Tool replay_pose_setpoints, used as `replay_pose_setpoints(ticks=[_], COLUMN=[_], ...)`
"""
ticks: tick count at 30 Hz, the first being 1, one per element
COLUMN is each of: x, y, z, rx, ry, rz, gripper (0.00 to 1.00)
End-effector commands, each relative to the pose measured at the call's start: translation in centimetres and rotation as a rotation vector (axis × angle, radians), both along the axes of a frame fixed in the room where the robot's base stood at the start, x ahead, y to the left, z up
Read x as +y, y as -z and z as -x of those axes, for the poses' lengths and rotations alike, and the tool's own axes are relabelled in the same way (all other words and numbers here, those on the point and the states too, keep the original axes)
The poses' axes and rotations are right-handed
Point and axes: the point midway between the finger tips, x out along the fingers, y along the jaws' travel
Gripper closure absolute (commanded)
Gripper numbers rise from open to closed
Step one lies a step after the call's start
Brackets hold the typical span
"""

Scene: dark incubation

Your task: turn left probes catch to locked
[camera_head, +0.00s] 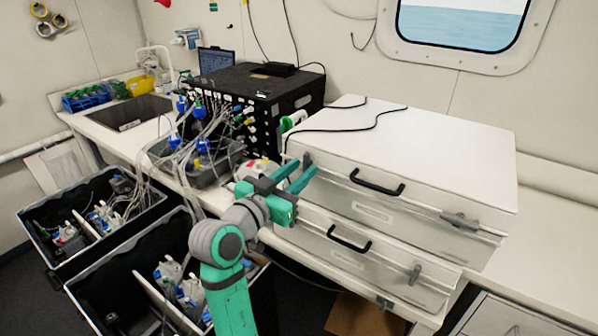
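Two white cases sit one above the other on the bench, an upper case (420,150) and a lower case (385,262). Labels on their fronts are too small to read, so I cannot tell which is the probes case. The upper case has a small grey left catch (307,159) that looks upright, and a right catch (459,221) lying roughly flat. The lower case's right catch (415,273) looks upright; its left catch is not visible, perhaps behind my gripper. My gripper (305,167) is open, its teal fingers apart close to the upper left catch. Contact cannot be told.
Black handles (377,182) stick out from the case fronts. A black instrument box (262,95) with tubes and a grey tray (212,175) stands to the left. Open black crates (90,215) stand on the floor at left. A black cable lies over the upper case.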

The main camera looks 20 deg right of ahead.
Motion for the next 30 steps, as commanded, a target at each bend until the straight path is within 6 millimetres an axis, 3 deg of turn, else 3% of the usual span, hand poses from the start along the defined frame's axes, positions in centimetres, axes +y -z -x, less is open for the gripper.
replay_pose_setpoints(ticks=[8, 22, 30], x=[0.7, 7.1, 8.5], y=[0.0, 0.0, 0.0], z=[0.5, 5.4, 6.6], rx=[-0.001, -0.001, 0.000], ry=[-0.001, -0.004, 0.000], rz=[0.001, 0.001, 0.000], gripper=[0.70, 0.70, 0.70])
